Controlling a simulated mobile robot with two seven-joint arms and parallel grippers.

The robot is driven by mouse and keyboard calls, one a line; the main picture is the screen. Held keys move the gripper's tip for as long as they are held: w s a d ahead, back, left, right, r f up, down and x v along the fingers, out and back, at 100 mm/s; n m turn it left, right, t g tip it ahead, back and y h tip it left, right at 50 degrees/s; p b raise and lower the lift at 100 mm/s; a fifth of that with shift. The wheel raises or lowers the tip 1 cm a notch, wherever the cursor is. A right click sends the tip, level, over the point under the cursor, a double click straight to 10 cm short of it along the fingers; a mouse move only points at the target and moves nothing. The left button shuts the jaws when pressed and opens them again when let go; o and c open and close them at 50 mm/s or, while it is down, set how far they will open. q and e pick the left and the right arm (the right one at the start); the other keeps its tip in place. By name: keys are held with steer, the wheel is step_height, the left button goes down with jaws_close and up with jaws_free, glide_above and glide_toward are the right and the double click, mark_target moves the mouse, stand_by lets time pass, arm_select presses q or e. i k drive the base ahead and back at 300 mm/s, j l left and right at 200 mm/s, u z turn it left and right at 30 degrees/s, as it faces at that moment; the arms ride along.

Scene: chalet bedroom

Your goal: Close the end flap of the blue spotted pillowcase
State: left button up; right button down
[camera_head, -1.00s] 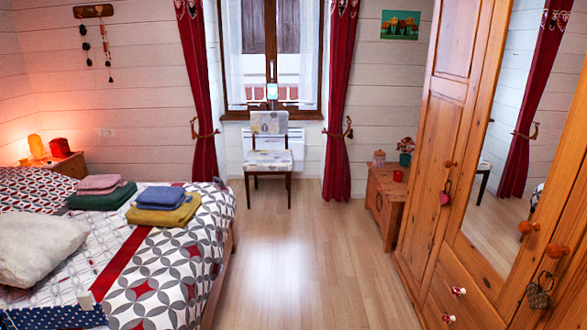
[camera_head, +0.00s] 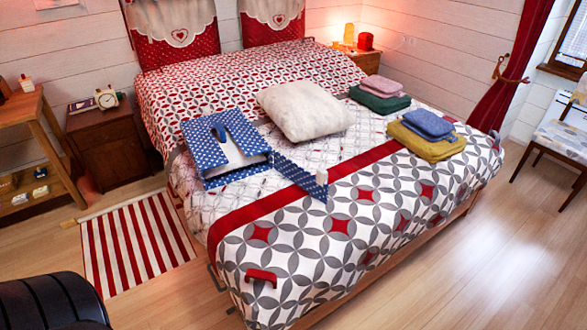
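The blue pillowcase with white spots (camera_head: 200,132) lies on the bed, left of the middle. Its white inside (camera_head: 232,160) shows through an opening. A blue spotted end flap (camera_head: 298,178) lies spread out to the right of the opening, over the bedcover, so the end stands open. A small pale tab (camera_head: 321,177) sits at the flap's outer right end. A plump off-white pillow (camera_head: 305,110) lies behind and to the right, apart from the case. Neither of my grippers is in view.
Folded towels in green and pink (camera_head: 380,95) and in yellow and blue (camera_head: 428,135) lie on the bed's right part. A red handle-like thing (camera_head: 262,275) is at the near bed edge. A striped rug (camera_head: 135,245) lies left. Floor (camera_head: 470,270) is clear on the right.

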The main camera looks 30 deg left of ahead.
mark_target(317, 186)
steer(key=i+l+u, duration=0.15)
steer(key=u, duration=0.25)
steer(key=i+l+u, duration=0.15)
steer(key=u, duration=0.25)
steer(key=i+l+u, duration=0.1)
steer(key=l+u, duration=0.2)
steer(key=u, duration=0.15)
steer(key=l+u, duration=0.4)
steer(key=i+l+u, duration=0.1)
steer(key=u, duration=0.3)
steer(key=l+u, duration=0.55)
steer(key=l, duration=0.3)
steer(key=i+l+u, duration=0.1)
steer(key=i+l, duration=0.15)
steer(key=i, duration=0.1)
